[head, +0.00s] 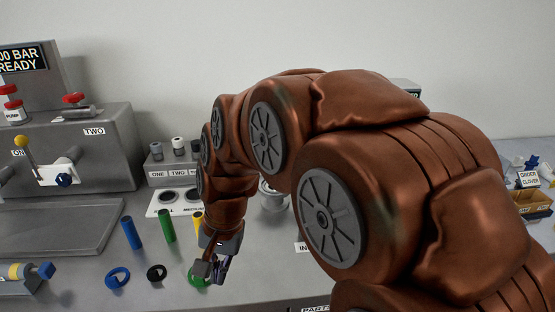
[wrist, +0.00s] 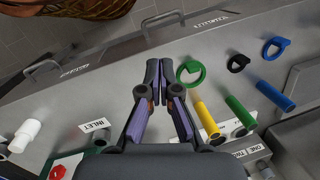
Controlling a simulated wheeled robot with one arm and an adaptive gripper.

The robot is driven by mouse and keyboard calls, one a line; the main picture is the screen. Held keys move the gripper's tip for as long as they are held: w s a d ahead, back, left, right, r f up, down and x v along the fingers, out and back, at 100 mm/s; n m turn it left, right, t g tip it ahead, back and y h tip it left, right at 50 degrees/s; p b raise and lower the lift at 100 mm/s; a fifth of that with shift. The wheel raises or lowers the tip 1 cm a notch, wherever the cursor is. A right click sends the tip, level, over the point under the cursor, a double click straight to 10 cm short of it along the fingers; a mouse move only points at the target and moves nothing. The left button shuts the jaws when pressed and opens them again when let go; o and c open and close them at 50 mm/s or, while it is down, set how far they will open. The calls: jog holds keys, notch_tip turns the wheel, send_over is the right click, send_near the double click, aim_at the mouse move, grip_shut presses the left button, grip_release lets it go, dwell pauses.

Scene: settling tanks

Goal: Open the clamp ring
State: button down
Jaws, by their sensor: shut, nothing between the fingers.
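No part is labelled as the clamp ring, so I cannot tell for sure which it is. Three loose rings with small tabs lie on the bench: blue (head: 117,286), black (head: 157,280) and green (head: 190,277). The wrist view shows the green ring (wrist: 202,76) just right of my fingertips, then the black ring (wrist: 244,62) and the blue ring (wrist: 281,42). A fitting with a yellow band (head: 15,271) and blue knob (head: 45,270) is at the head view's lower left edge. My gripper (head: 213,269) is shut and empty above the bench, beside the green ring; fingertips (wrist: 160,64) are together.
A grey machine (head: 80,150) with red knobs and a yellow-tipped lever is at the left. A white valve-like part (wrist: 25,134) and INLET label (wrist: 95,125) are at the wrist view's left.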

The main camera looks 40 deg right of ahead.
jog(key=w+d+r+m+t, duration=0.2)
jog(key=w+d+m, duration=0.5)
jog(key=d+m, duration=0.15)
jog(key=w+d+r+m+t, duration=0.2)
jog(key=w+d+m+t, duration=0.1)
jog(key=w+d+m, duration=0.55)
jog(key=d+r+m+t+h+p, duration=0.1)
jog(key=d+m, duration=0.8)
jog(key=d, duration=1.4)
jog(key=shift+s+d+m+t+h, duration=0.15)
jog(key=shift+s+m+t+h, duration=0.25)
jog(key=shift+t+h, duration=0.4)
